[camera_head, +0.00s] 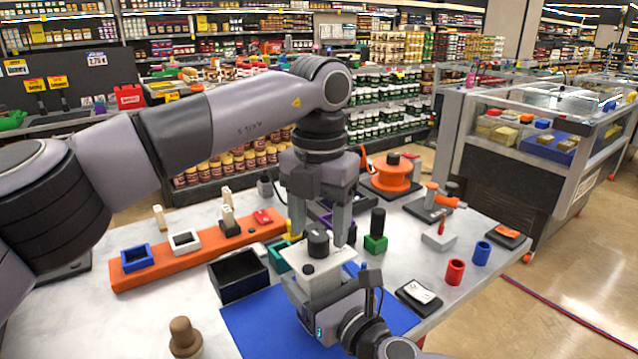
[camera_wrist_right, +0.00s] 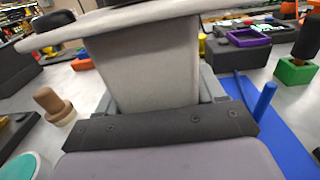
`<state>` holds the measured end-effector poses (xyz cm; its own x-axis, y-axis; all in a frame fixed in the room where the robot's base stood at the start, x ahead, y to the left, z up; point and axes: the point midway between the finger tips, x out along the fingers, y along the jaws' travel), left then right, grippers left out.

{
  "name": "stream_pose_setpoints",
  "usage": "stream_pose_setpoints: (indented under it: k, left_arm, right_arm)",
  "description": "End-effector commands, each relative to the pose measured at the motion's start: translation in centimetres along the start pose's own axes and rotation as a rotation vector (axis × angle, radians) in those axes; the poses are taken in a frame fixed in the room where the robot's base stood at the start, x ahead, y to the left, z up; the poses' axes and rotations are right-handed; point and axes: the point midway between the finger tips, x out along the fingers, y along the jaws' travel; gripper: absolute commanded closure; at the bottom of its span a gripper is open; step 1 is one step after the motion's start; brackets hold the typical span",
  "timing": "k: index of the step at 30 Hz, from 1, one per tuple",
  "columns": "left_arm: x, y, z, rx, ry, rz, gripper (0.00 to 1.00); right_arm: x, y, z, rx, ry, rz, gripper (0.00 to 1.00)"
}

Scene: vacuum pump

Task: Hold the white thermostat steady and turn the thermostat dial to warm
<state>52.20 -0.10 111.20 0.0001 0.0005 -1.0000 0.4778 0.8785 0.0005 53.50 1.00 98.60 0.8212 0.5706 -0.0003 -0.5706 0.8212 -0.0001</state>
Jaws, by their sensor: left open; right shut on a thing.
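The white thermostat (camera_head: 322,283) is a pale block with a flat top plate, over the blue mat near the table's front. Its black dial (camera_head: 318,243) stands up from the plate. My left gripper (camera_head: 320,234) points straight down with its open fingers on either side of the dial; I cannot tell if they touch it. My right gripper (camera_head: 330,308) is shut on the thermostat's body from the front. The right wrist view shows the pale thermostat body (camera_wrist_right: 145,68) between the right gripper's fingers (camera_wrist_right: 155,103), under the wide top plate. The dial's setting is too small to read.
A black open box (camera_head: 238,276) and an orange rack (camera_head: 185,256) stand to the left. A green block with a black cylinder (camera_head: 376,242), a white device on a black pad (camera_head: 420,293) and red (camera_head: 455,272) and blue (camera_head: 482,253) cups stand right. The blue mat (camera_head: 262,325) has bare room.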

Motion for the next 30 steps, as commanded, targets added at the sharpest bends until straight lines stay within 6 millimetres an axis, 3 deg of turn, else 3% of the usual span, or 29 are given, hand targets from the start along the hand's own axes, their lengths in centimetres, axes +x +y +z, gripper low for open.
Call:
stream_pose_setpoints:
  k: [7, 12, 21, 30]
  left_arm:
    - [-5.8, -0.1, 0.0, -0.002, -0.005, 0.000, 0.39]
    - [-8.2, -0.1, 0.0, -0.001, -0.004, -0.001, 0.39]
    - [-10.1, 0.0, 0.0, 0.000, -0.003, 0.000, 0.39]
    - [-10.2, 0.0, 0.0, 0.000, -0.002, -0.001, 0.39]
  right_arm:
    - [0.0, 0.1, -0.1, 0.002, 0.002, 0.002, 0.71]
    - [0.0, 0.1, -0.1, 0.002, 0.002, 0.002, 0.71]
    - [0.0, 0.1, -0.1, 0.002, 0.002, 0.001, 0.71]
    - [0.0, 0.1, -0.1, 0.002, 0.002, 0.001, 0.71]
